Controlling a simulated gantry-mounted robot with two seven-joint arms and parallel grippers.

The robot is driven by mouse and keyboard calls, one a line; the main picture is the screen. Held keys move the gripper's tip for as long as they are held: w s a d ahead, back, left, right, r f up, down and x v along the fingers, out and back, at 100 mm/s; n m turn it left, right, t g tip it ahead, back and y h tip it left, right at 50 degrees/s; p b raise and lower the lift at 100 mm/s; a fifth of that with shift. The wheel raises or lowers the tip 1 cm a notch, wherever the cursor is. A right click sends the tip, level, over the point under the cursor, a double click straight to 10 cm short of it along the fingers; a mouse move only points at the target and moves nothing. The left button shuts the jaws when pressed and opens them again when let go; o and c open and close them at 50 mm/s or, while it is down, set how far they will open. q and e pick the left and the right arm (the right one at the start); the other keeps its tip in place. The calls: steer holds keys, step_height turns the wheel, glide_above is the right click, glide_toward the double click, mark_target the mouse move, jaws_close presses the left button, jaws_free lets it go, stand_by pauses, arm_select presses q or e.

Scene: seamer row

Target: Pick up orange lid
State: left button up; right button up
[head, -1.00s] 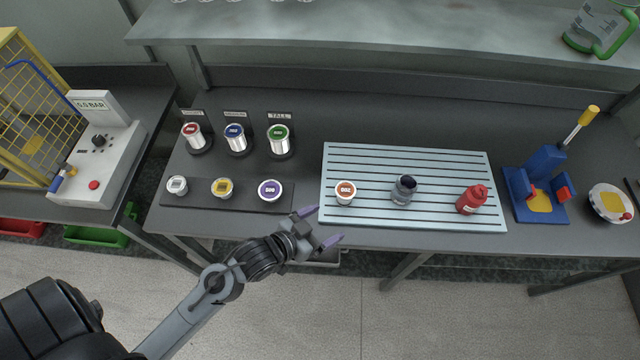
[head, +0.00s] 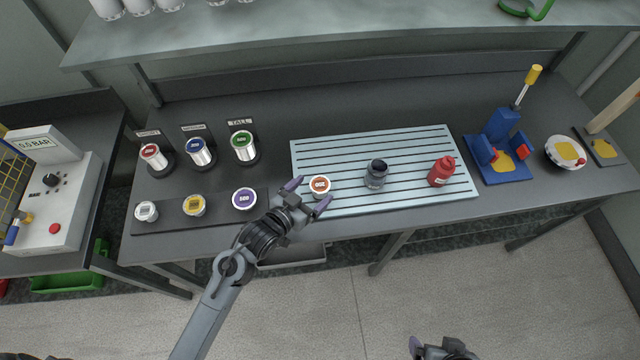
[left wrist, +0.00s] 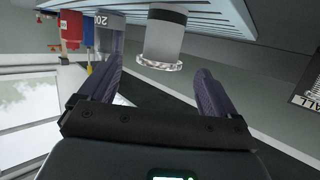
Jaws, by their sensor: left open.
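The orange lid (head: 320,184), a round orange-faced top with a white rim and a printed label, sits at the left end of the slatted light-blue tray (head: 420,143). My left gripper (head: 308,195) is open and empty beside it, one fingertip to its left and the other in front of it. In the left wrist view, an upside-down-looking pale cylinder (left wrist: 164,42) with a dark band shows between and beyond the open fingers (left wrist: 155,85); no orange shows there. My right gripper (head: 440,350) is partly in view at the bottom edge; its jaws are unclear.
A blue lever press (head: 497,150) stands right.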

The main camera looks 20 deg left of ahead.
mark_target(320, 185)
arm_select(q)
steer(key=shift+x, duration=1.4)
steer(key=shift+s, duration=0.1)
steer(key=c, duration=1.1)
